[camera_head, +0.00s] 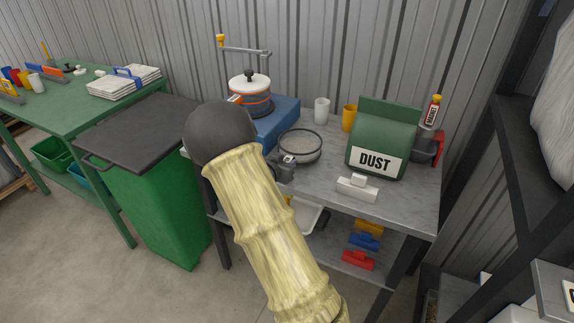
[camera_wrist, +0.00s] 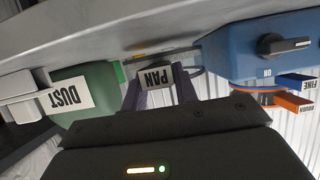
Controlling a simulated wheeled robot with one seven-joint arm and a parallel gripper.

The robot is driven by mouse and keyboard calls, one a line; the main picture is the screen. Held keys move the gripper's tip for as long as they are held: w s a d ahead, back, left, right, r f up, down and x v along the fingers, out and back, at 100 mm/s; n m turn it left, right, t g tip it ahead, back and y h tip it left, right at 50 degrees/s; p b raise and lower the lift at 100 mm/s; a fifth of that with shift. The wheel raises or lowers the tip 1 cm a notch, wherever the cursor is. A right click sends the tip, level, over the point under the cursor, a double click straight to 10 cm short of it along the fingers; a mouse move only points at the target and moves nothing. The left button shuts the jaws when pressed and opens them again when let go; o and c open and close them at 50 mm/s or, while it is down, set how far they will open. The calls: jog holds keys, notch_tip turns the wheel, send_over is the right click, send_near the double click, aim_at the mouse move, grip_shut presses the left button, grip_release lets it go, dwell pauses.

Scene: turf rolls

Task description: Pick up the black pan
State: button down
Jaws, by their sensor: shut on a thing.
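The round pan (camera_head: 300,147), with a dark rim and a pale grey inside, is at the middle of the grey bench in the head view. My gripper (camera_head: 284,170) is at its near left edge, partly hidden behind my arm. In the wrist view, the purple fingers of my gripper (camera_wrist: 161,92) are closed around a block labelled PAN (camera_wrist: 157,78) on the pan's side. A thin dark part of the rim shows behind it. I cannot tell whether the pan touches the bench top.
A green DUST bag (camera_head: 383,140) and a white block (camera_head: 357,188) stand right of the pan. A blue machine (camera_head: 275,122) with an orange-ringed top is behind left. White (camera_head: 322,110) and yellow (camera_head: 349,117) cups stand behind. A green bin (camera_head: 160,205) is left of the bench (camera_head: 410,195).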

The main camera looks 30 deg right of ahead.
notch_tip(320, 180, up, 8)
jog(key=shift+r+p, duration=0.1)
jog(key=shift+p, duration=0.6)
jog(key=r+p, duration=0.1)
jog(key=p, duration=0.2)
jog(key=shift+s+a+r+y, duration=0.1)
jog(key=shift+s+a+y, duration=0.05)
jog(key=shift+y, duration=0.15)
jog(key=s+a+r+n+t+y+p, duration=0.1)
jog(key=s+a+n+y+p, duration=0.3)
jog(key=a+p, duration=0.4)
jog(key=s+a+r+n+t+y+p, duration=0.1)
jog(key=s+a+n+t+y+p, duration=0.3)
jog(key=a+p, duration=0.5)
jog(key=n+y+p, duration=0.2)
jog(key=p, duration=0.6)
jog(key=shift+a+r, duration=0.25)
jog(key=shift+r, duration=0.1)
jog(key=shift+a, duration=0.1)
